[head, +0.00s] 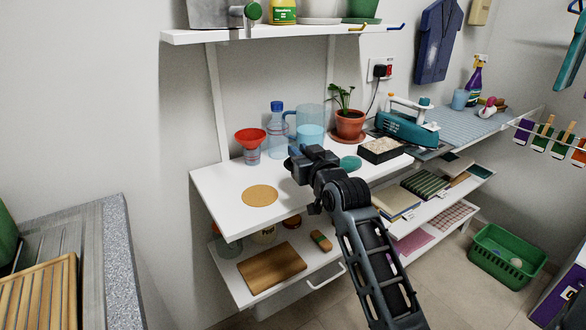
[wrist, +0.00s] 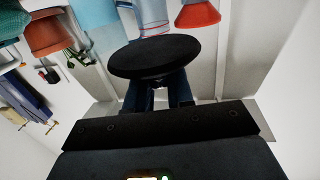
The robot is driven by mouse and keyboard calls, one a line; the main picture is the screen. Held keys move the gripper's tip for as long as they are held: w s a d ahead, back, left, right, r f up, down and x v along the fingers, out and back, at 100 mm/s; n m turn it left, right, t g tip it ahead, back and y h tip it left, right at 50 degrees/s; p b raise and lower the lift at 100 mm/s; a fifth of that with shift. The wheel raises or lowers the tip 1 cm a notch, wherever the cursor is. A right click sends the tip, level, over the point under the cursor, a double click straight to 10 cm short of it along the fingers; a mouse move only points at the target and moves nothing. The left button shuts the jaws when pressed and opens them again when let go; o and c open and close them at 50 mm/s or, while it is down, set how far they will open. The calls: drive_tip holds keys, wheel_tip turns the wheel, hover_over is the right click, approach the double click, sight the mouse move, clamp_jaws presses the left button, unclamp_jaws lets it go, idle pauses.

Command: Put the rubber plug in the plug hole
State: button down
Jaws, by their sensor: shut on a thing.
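The rubber plug, a round black disc (wrist: 153,56), shows large in the wrist view. My gripper (wrist: 158,88) is shut on it, with the two fingers just below the disc in that picture. In the head view my gripper (head: 303,160) is dark and hangs above the white shelf's front part, so the plug is hard to tell from it there. I see no plug hole in either view.
The white shelf (head: 225,212) holds a cork mat (head: 260,196), a red funnel (head: 250,136) on a clear container, a bottle (head: 277,121), a jug (head: 310,124) and a potted plant (head: 349,124). A metal drainer (head: 88,240) with a wooden rack (head: 42,295) stands at left.

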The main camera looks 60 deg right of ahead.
sight(293, 183)
drive_tip(key=x, duration=0.3)
drive_tip(key=shift+w+a+r, duration=0.15)
drive_tip(key=shift+w, duration=0.15)
wheel_tip(293, 183, down, 2)
drive_tip(key=shift+s+a, duration=0.1)
drive_tip(key=shift+s, duration=0.05)
wheel_tip(293, 183, down, 4)
drive_tip(key=shift+f, duration=0.1)
drive_tip(key=shift+f+p, duration=0.4)
drive_tip(key=shift+f, duration=0.05)
drive_tip(key=shift+f, duration=0.2)
drive_tip(key=c, duration=1)
unclamp_jaws()
drive_tip(key=shift+r, duration=0.1)
